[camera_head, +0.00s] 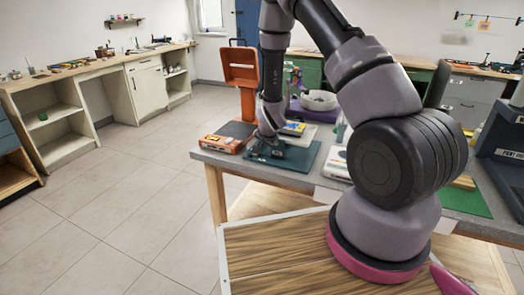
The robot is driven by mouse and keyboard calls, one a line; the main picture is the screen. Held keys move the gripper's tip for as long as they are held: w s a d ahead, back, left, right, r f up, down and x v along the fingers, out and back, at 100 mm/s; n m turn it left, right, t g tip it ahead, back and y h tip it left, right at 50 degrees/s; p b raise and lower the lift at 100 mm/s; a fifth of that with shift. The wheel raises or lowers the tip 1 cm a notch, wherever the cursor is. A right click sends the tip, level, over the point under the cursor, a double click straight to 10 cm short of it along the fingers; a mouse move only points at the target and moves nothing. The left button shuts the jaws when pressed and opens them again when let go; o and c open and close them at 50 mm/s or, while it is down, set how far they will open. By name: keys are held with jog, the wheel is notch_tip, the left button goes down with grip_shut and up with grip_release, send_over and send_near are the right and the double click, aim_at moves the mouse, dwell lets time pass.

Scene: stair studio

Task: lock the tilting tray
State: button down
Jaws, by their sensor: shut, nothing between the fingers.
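My gripper (265,153) is small in the head view, low over a dark teal mat (302,160) on the grey worktable. It is shut with nothing seen between its fingers; I cannot tell whether it touches anything. No part is clearly recognisable as the tilting tray or its lock. A low orange device with a dark top (236,129) lies just left of my gripper. A tall orange piece with a raised panel (240,65) stands behind it. My arm hides much of the table's middle and right.
A dark blue stand (503,140) is at the far right. Open tiled floor (120,215) lies left of the table.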

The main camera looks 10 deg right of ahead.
jog(key=shift+s, duration=0.1)
jog(key=shift+s+a, duration=0.4)
jog(key=shift+a, duration=0.25)
jog(key=shift+d, duration=0.1)
